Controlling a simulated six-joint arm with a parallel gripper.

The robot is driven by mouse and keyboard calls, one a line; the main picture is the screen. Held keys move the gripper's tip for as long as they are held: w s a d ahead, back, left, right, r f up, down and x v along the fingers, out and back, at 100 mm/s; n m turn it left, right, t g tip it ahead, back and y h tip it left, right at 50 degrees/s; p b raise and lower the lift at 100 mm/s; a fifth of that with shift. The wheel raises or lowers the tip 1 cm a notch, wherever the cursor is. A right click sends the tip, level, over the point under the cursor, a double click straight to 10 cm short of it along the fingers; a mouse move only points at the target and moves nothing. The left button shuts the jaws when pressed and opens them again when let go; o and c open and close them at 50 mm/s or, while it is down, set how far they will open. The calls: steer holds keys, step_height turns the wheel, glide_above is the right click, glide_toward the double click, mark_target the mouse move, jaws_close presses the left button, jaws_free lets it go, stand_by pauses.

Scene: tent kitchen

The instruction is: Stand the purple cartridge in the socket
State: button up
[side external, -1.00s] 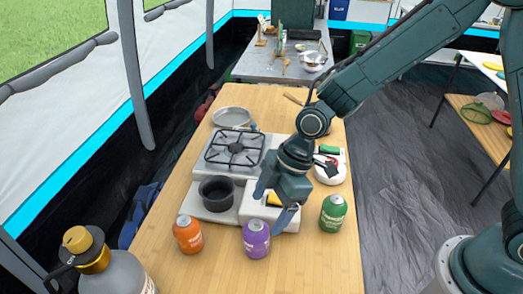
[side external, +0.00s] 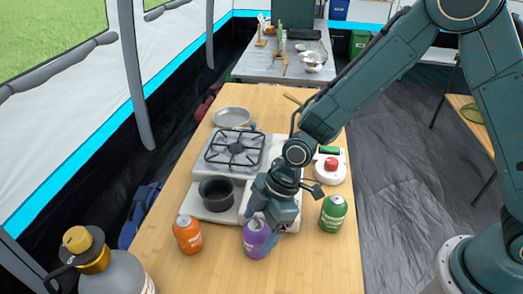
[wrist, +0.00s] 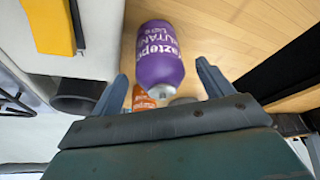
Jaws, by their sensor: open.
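The purple cartridge (side external: 255,240) stands upright on the wooden table, near its front edge. My gripper (side external: 260,226) is open and low over it, partly covering it from the right. In the wrist view, the cartridge (wrist: 158,55) shows between the two spread fingers, its metal neck toward me, with a visible gap on each side. A dark, round, open-topped holder (side external: 216,193) at the stove's front left looks like the socket. It appears empty, and part of it shows in the wrist view (wrist: 75,96).
An orange cartridge (side external: 187,236) stands left of the purple one, a green cartridge (side external: 333,212) to the right. Behind are the stove (side external: 234,150), a metal pan (side external: 232,117) and a white round device with a red knob (side external: 330,168). A grey bottle (side external: 100,270) stands front left.

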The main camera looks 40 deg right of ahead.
steer(key=shift+a+f, duration=0.15)
steer(key=shift+f, duration=0.2)
steer(key=shift+c, duration=0.2)
steer(key=c, duration=1.3)
steer(key=shift+o, duration=0.2)
steer(key=shift+r, duration=0.1)
step_height(320, 180, up, 20)
